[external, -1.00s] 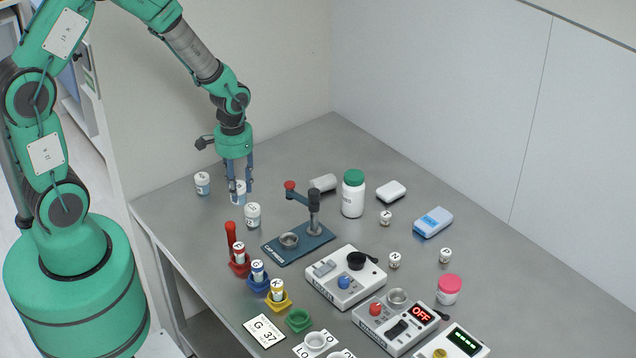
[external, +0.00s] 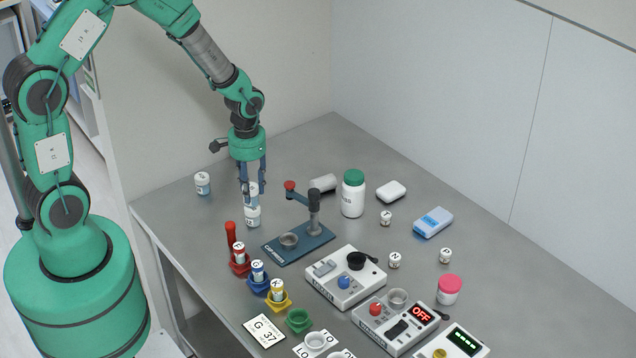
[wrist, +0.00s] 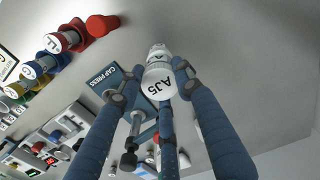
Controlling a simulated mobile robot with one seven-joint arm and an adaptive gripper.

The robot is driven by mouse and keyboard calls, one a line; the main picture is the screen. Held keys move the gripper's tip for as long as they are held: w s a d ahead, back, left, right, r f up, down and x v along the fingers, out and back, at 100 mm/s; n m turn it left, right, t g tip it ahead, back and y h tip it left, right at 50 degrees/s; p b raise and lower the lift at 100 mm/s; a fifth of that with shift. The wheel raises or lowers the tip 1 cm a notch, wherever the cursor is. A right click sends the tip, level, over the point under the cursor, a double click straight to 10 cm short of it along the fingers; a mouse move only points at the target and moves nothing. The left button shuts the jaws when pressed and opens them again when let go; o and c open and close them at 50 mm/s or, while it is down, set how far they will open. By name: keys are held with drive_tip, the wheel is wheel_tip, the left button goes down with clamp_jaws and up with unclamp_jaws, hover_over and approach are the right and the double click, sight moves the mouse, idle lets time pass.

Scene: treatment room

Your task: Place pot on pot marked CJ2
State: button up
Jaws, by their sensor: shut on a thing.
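My gripper (external: 253,193) is shut on a white pot (external: 252,188) with a pale blue band. In the wrist view this pot's lid (wrist: 159,84) reads AJ5. The held pot is upright, directly above a second white pot (external: 252,217) standing on the table. This lower pot also shows past the held one in the wrist view (wrist: 157,50). Its lid is covered by the held pot, so its mark cannot be read now. The two look touching or nearly so; I cannot tell which.
Another white pot (external: 203,183) stands at the left table edge. The blue cap press (external: 299,243) with its lever is close on the right. A red holder (external: 240,264) with an upright red post is in front. Bare table lies behind the pots.

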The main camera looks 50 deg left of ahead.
sight(251, 186)
drive_tip(key=shift+f, duration=0.55)
drive_tip(key=shift+f, duration=0.1)
drive_tip(key=o, duration=1.2)
drive_tip(key=shift+c, duration=0.2)
wheel_tip(251, 186, up, 12)
drive_tip(key=p, duration=0.1)
